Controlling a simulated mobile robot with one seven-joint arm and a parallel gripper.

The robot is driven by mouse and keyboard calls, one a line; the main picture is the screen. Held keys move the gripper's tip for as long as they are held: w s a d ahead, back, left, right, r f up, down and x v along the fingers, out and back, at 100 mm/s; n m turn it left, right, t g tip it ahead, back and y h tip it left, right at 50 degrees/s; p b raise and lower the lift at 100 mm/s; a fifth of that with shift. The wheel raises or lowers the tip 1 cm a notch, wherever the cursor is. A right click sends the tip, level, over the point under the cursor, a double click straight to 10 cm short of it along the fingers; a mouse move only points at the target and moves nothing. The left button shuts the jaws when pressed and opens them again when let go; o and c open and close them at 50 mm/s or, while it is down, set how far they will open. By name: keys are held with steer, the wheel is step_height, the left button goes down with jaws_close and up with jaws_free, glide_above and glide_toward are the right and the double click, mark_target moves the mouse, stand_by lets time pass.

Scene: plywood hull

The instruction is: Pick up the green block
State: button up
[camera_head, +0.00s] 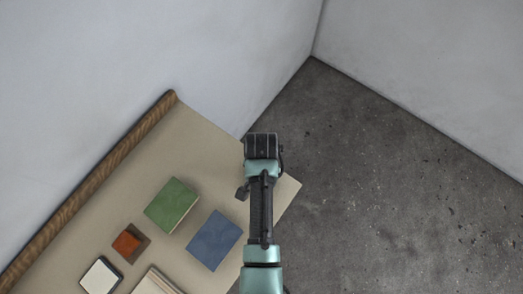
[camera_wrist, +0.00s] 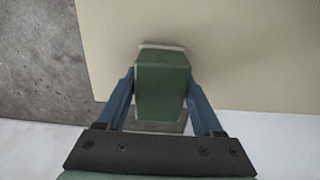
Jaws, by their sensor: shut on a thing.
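In the wrist view, my gripper (camera_wrist: 161,77) has its two blue fingers on either side of a green block (camera_wrist: 162,92) and is shut on it. A pale strip shows at the block's upper end and a grey patch below it; I cannot tell whether these belong to the block. I cannot tell if the block touches the table. In the head view, my gripper (camera_head: 262,147) is over the table's right corner; its fingers and the held block are hidden. A flat green, book-like piece (camera_head: 171,205) lies on the table, apart from my gripper.
The beige table (camera_head: 195,135) also bears a blue flat piece (camera_head: 214,240), an orange-red block on a brown square (camera_head: 128,242), a white-topped piece (camera_head: 101,277) and a pale slatted piece (camera_head: 155,284). A wooden rail (camera_head: 90,187) runs along the wall. Bare concrete floor (camera_head: 400,200) lies right.

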steer(key=shift+r+b, duration=0.35)
steer(key=shift+r, duration=4.7)
